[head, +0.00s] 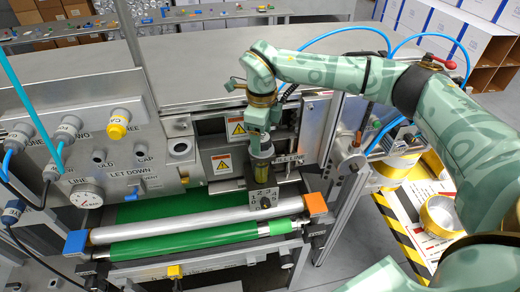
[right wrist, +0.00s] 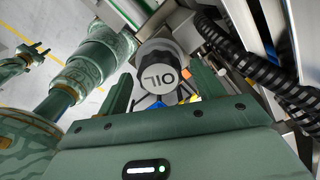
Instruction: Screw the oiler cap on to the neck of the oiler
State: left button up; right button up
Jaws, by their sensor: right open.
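The oiler cap (right wrist: 157,68) is a dark round knob with a grey top reading OIL in the right wrist view. My right gripper (head: 262,147) points down over the oiler. In the right wrist view my right gripper (right wrist: 158,88) is open, with a finger on either side of the cap and gaps beside it. The cap's seat on the neck is hidden. A small green pronged part at the left of that view may be my left gripper (right wrist: 38,53).
A metal plate with holes (head: 263,198) sits just below the oiler, above a silver roller (head: 190,222) and a green roller (head: 190,243). Black ribbed hoses (right wrist: 255,65) run close right of my right gripper.

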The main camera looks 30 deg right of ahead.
aim_at(262, 137)
jog(key=c, duration=1.2)
jog(key=shift+m, duration=1.1)
jog(key=shift+c, duration=0.6)
jog(key=o, duration=1.4)
jog(key=shift+r, duration=0.1)
notch_tip(262, 137, up, 9)
jog(key=p, duration=0.8)
